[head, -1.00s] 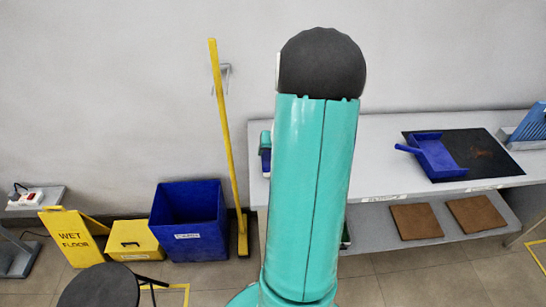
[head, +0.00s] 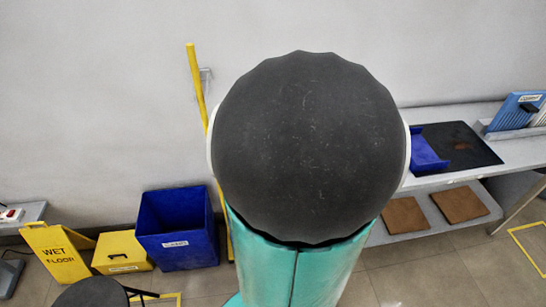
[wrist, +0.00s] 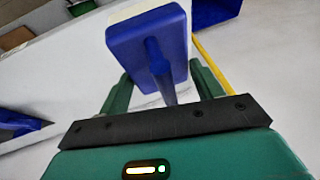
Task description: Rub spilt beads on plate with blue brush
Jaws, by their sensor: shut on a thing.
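In the wrist view my gripper (wrist: 160,92) is shut on the blue brush (wrist: 150,40). The brush's blue block faces the camera, with its handle between the green fingers and a pale strip along its far edge. The black plate (head: 470,135) lies on the bench at the right in the head view. A small reddish-brown patch (head: 463,146) on it looks like the spilt beads; single beads are too small to make out. My arm hides the gripper and brush in the head view. The brush appears apart from the plate.
A blue dustpan (head: 428,150) lies at the plate's left edge, partly hidden by my arm. A blue-and-grey rack (head: 515,112) stands at the bench's right. Brown boards (head: 405,215) lie on the lower shelf. A blue bin (head: 177,230), yellow pole and yellow wet-floor sign (head: 52,252) stand left.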

